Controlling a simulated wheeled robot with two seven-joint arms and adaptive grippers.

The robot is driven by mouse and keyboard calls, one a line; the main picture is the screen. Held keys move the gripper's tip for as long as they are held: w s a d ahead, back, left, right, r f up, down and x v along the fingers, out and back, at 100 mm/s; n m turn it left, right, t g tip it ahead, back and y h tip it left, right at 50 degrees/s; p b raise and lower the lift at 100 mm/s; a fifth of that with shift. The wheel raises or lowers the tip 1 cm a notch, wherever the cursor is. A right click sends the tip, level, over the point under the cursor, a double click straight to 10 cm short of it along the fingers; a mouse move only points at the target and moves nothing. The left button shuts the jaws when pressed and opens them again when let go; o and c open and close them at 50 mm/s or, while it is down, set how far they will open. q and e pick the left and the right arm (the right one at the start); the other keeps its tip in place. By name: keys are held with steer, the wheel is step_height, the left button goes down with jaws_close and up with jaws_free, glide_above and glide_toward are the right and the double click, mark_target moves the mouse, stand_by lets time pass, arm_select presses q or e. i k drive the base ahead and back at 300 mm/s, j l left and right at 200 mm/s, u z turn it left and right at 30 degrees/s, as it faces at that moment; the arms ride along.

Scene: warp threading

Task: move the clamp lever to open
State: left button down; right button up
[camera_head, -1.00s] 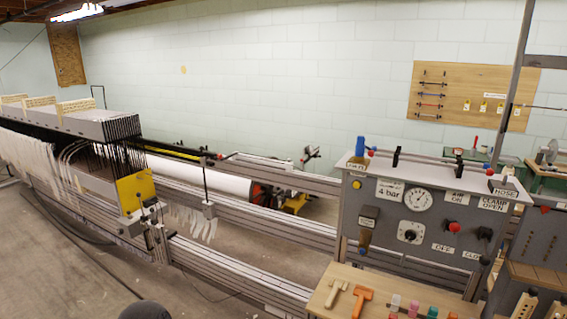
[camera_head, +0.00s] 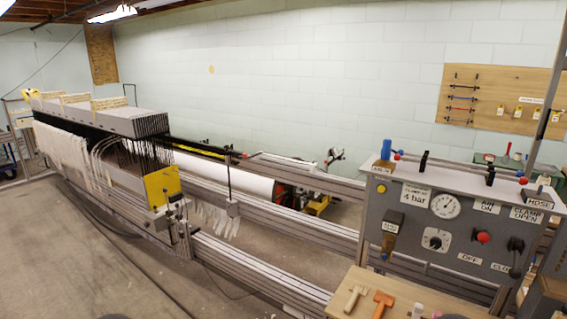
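A grey control panel (camera_head: 398,243) stands at the right of the head view. The black clamp lever (camera_head: 515,258) is at its right side, with its handle pointing down. A "CLAMP OPEN" label (camera_head: 525,214) is above the lever, and a partly covered label starting "CLO" (camera_head: 500,267) is beside its lower end. Neither of my grippers shows in the view.
The panel also carries a round gauge (camera_head: 445,206), a red knob (camera_head: 483,237) and a small black-and-white dial (camera_head: 435,240). A wooden bench (camera_head: 345,308) with hammers is in front. The long loom frame (camera_head: 270,270) runs left. Bare floor (camera_head: 60,260) lies at left.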

mark_target(514, 273)
steer(key=z, duration=1.55)
